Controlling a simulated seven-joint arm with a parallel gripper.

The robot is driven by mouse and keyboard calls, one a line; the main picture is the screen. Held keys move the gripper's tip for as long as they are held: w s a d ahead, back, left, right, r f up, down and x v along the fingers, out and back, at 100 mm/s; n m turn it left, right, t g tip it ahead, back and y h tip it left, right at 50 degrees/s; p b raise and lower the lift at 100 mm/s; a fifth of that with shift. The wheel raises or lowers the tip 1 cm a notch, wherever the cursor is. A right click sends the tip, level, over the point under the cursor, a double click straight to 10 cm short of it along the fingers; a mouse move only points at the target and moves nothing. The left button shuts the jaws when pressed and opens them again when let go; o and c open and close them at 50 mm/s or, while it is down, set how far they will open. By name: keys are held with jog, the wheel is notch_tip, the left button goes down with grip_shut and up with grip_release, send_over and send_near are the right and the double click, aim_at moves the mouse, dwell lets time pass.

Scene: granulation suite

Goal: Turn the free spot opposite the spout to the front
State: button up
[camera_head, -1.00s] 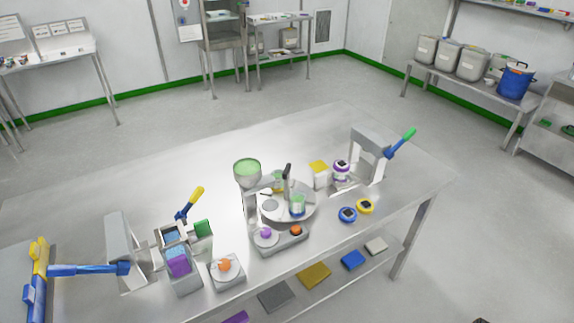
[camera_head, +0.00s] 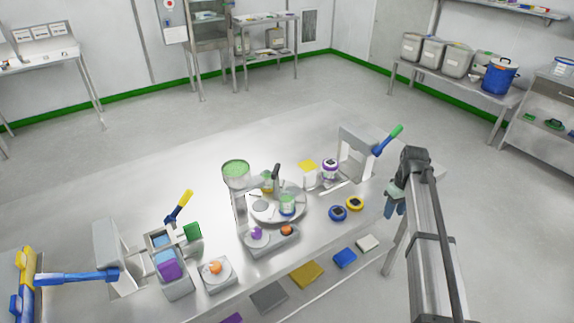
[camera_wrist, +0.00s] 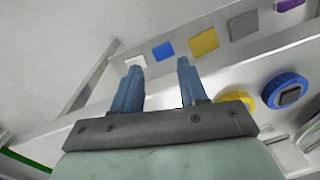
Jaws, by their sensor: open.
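The round grey turntable (camera_head: 295,212) stands on the bench behind a grey base with a purple knob (camera_head: 257,233) and an orange knob (camera_head: 286,230). The hopper (camera_head: 236,175) with green contents stands at its left; its spout is too small to make out. A green-filled jar (camera_head: 287,202) is at the turntable's front right and another jar (camera_head: 267,184) at its back. A pale round spot (camera_head: 261,207) at the left looks empty. A dark upright handle (camera_head: 276,174) rises near the middle. My gripper (camera_head: 391,212) is open and empty, right of the turntable; its fingers show in the wrist view (camera_wrist: 158,70).
A blue round piece (camera_head: 338,213) and a yellow one (camera_head: 355,203) lie between my gripper and the turntable. A press with a green-tipped lever (camera_head: 388,139) stands behind.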

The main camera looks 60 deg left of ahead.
jog(key=s+a+r+n, duration=0.1)
jog(key=s+a+r, duration=0.2)
jog(key=a+r, duration=0.45)
notch_tip(320, 180, up, 20)
jog(key=m, duration=0.7)
send_over(276, 168)
jog(key=shift+t, duration=0.4)
notch_tip(276, 168, down, 13)
jog(key=shift+f, duration=0.15)
jog(key=shift+c, duration=0.4)
grip_shut()
